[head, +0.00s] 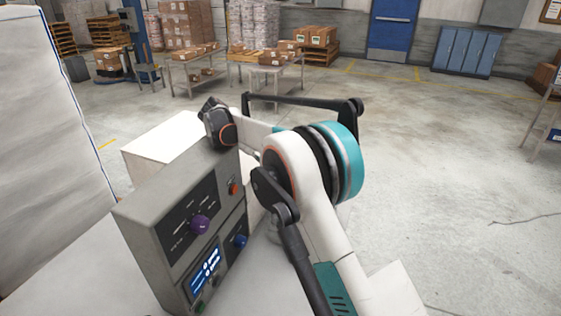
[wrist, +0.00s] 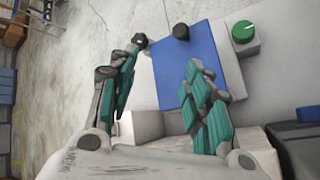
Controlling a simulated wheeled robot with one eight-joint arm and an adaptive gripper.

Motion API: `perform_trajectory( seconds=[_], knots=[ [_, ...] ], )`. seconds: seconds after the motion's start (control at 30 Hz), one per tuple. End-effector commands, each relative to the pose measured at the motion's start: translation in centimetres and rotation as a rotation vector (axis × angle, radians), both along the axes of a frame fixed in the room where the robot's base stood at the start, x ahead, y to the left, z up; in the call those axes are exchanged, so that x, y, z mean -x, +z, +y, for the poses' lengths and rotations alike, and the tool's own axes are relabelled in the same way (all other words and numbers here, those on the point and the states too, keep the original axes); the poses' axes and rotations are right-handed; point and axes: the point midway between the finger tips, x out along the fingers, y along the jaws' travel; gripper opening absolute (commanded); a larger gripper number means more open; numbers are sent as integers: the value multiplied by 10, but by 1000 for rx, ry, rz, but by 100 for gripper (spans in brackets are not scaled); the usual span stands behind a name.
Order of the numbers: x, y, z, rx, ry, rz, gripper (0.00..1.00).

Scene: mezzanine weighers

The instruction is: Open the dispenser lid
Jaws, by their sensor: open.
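In the wrist view a flat blue panel (wrist: 172,75) with a black knob (wrist: 181,32) near its far edge lies in front of my gripper. It looks like the dispenser lid, but I cannot be sure. It appears shut, lying flat over a pale body. My gripper (wrist: 165,56) is open and empty. Its right finger overlaps the panel in the picture; its left finger is to the left of the panel. I cannot tell whether either finger touches it. In the head view my arm covers this area, and the panel and fingers are hidden.
A green knob (wrist: 243,31) on a small white block is right of the panel. In the head view a grey control box (head: 150,225) with purple and blue knobs stands left of my arm, before a white box (head: 160,151).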

Motion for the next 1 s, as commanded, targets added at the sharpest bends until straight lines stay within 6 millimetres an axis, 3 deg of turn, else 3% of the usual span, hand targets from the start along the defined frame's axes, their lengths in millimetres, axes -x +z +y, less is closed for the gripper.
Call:
perform_trajectory(
  seconds=[0.17, 0.63, 1.0],
  knots=[
    [0, 10, 0, 0, 0, 0, 45],
    [0, 87, 0, 0, 0, 0, 45],
    [0, 100, 0, 0, 0, 0, 45]
  ],
)
